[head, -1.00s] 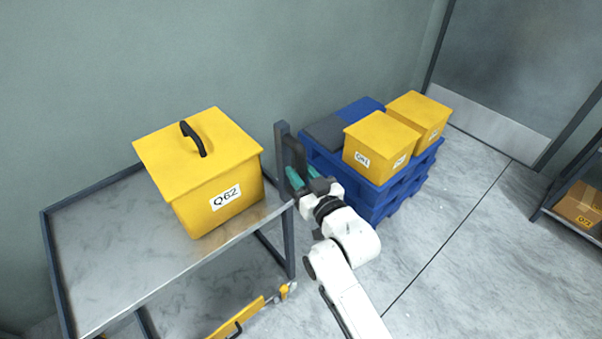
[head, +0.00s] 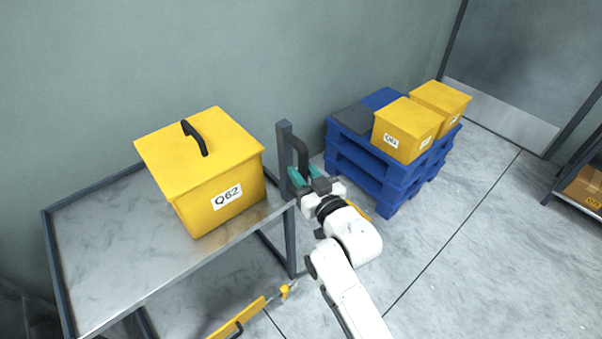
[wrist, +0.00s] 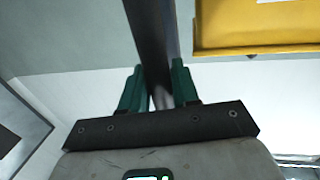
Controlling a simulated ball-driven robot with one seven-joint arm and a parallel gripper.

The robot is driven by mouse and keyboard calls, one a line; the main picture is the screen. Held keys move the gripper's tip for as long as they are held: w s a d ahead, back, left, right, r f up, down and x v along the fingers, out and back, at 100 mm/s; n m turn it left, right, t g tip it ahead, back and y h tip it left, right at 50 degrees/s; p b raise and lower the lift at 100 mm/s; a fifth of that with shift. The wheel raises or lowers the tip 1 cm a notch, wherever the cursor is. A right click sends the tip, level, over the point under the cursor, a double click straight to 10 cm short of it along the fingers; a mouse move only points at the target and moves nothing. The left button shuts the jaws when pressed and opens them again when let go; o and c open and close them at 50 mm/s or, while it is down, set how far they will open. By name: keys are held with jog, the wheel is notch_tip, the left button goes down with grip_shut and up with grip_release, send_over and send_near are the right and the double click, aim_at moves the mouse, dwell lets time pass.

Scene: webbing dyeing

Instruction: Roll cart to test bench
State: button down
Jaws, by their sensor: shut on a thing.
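The cart (head: 110,255) has a grey metal top and a dark frame, and it fills the lower left of the head view. A lidded yellow box (head: 195,215) labelled Q62, with a black handle, stands on its top. My gripper (head: 305,175) is at the cart's right end, shut on the dark upright handle (head: 301,146). In the wrist view the handle (wrist: 152,45) runs between the two teal fingers (wrist: 157,90). No test bench can be made out in these views.
Blue pallets (head: 365,185) carrying yellow boxes (head: 404,130) and a dark slab stand by the wall, right of the handle. A low shelf (head: 580,203) with a cardboard box is at the far right. The floor (head: 460,230) between is clear. A yellow item (head: 240,318) shows below the cart top.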

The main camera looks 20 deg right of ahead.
jog(key=shift+a, duration=0.25)
jog(key=c, duration=1)
grip_release()
jog(key=shift+s+a, duration=0.1)
jog(key=shift+a, duration=0.05)
jog(key=shift+s, duration=0.1)
jog(key=shift+s+d, duration=0.2)
jog(key=shift+s, duration=0.1)
jog(key=s, duration=0.6)
jog(key=s+d, duration=0.1)
jog(key=s, duration=0.3)
